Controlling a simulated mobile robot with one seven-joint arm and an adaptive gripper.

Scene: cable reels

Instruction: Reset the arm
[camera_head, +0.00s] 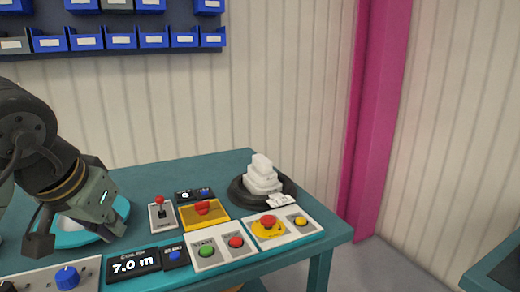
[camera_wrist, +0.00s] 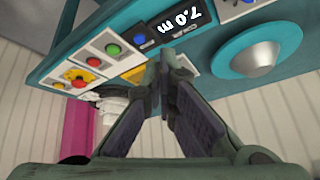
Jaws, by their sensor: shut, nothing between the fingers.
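My arm comes in from the left in the head view, and my gripper (camera_head: 42,240) hangs above the left part of the teal table (camera_head: 170,172). In the wrist view my gripper (camera_wrist: 163,55) shows its two dark fingers with the tips together and nothing between them. The fingers point over the control panels. A teal disc with a grey dome (camera_head: 88,232) is partly hidden behind my gripper; it also shows in the wrist view (camera_wrist: 253,60), beside the fingers.
The table carries a display reading 7.0 m (camera_head: 133,263), a START button panel (camera_head: 205,250), an emergency stop panel (camera_head: 268,227), a joystick (camera_head: 161,212) and a dark disc with a white stacked object (camera_head: 262,176). Blue bins (camera_head: 110,38) hang on the wall. A magenta post (camera_head: 378,120) stands behind right.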

